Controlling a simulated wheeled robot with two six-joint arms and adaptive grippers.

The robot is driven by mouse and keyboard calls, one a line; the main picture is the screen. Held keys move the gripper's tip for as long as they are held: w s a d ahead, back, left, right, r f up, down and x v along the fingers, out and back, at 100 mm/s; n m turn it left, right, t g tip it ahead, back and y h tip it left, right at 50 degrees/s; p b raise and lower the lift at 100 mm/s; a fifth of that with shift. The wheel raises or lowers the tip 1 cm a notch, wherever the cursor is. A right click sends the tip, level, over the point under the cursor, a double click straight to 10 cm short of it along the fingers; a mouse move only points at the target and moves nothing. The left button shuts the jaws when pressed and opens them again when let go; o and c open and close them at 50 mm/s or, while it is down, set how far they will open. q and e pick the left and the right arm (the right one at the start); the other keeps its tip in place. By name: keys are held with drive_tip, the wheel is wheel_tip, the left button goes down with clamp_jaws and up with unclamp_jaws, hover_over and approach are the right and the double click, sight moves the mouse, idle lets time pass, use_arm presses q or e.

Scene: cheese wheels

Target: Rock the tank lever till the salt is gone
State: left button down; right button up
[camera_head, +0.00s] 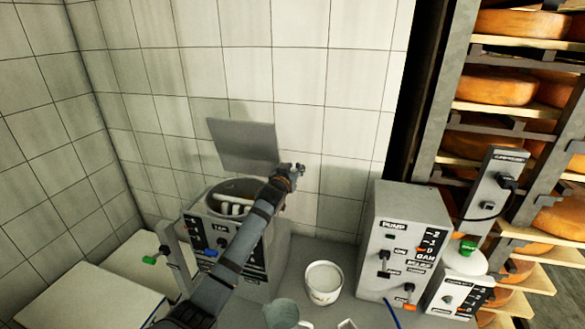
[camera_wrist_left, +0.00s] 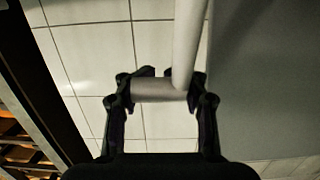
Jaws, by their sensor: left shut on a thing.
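The tank (camera_head: 258,262) is a grey box with a labelled front and small switches. Its round top opening holds white pieces, and its grey flat lid (camera_head: 243,145) stands raised behind it. My left arm crosses in front of the tank. My left gripper (camera_head: 294,170) is at the upper right of the opening, beside the lid. In the left wrist view it is shut on a grey crossbar (camera_wrist_left: 155,90) joined to a pale rod (camera_wrist_left: 188,40), which looks like a lever handle. I cannot tell whether salt is in the tank. My right gripper is out of view.
A white tub (camera_head: 323,298) with white contents stands right of the tank. The grey pump box (camera_head: 400,235) with switches stands further right. A grey-green vessel (camera_head: 284,315) is at the lower edge. Shelves of cheese wheels (camera_head: 497,88) fill the right. A tiled wall is behind.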

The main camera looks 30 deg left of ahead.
use_arm(q)
drive_tip(key=shift+f, duration=0.65)
drive_tip(key=c, duration=1.2)
unclamp_jaws()
drive_tip(key=o, duration=0.4)
drive_tip(key=shift+w+d+r, duration=0.1)
drive_tip(key=shift+w, duration=0.05)
drive_tip(key=shift+o, duration=0.2)
drive_tip(key=shift+r, duration=0.15)
drive_tip(key=shift+r, duration=0.1)
drive_tip(key=v, duration=1.2)
